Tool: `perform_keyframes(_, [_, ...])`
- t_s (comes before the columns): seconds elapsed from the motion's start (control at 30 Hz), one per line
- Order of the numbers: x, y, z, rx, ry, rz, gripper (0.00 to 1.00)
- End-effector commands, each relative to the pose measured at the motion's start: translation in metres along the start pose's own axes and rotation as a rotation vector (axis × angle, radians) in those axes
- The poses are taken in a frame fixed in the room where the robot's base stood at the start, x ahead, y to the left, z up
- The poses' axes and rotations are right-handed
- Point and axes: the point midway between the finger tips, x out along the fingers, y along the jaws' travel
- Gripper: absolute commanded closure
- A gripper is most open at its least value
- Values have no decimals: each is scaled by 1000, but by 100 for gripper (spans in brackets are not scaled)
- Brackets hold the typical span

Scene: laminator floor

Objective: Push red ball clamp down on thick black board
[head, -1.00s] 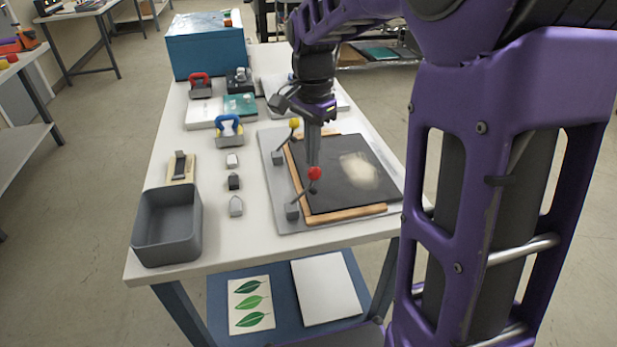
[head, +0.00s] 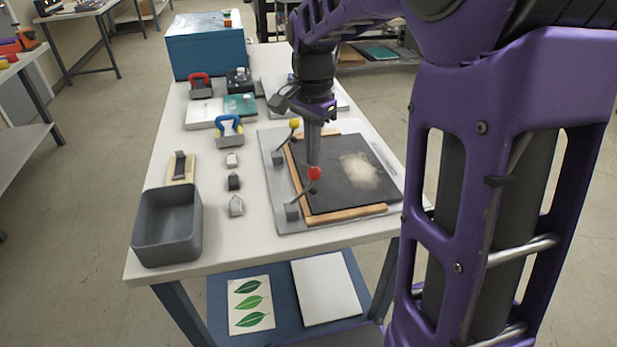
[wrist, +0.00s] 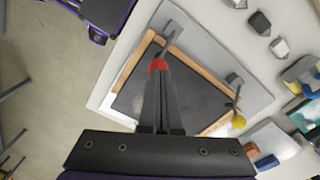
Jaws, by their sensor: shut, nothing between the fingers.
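The red ball clamp (head: 314,173) stands at the front left of the thick black board (head: 335,200), its arm rising from a grey block and slanting over the board's left edge. My gripper (head: 313,163) is shut and empty, pointing down with its tips at the red ball. In the wrist view the fingertips (wrist: 158,76) overlap the red ball (wrist: 158,65); whether they touch it I cannot tell. The yellow ball clamp (head: 294,123) stands behind at the board's far left corner. It also shows in the wrist view (wrist: 238,121).
The board lies in a wooden corner frame (head: 345,215) on a grey plate (head: 268,150), with a pale powdery patch on top. A grey bin (head: 167,190), small weights and a blue-handled tool (head: 229,128) stand to the left. A blue box (head: 206,55) is at the back.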

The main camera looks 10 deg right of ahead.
Motion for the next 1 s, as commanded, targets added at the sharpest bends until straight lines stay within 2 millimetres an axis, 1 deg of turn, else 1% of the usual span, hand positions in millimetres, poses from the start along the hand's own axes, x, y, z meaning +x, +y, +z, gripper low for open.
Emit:
perform_keyframes(0.17, [1, 0, 0, 0, 0, 0, 100])
perform_keyframes(0.57, [13, 0, 0, 0, -1, 1, 100])
perform_keyframes(0.77, [13, 0, -1, 0, -1, 1, 100])
perform_keyframes(1.0, [22, 3, -4, 0, -2, 1, 100])
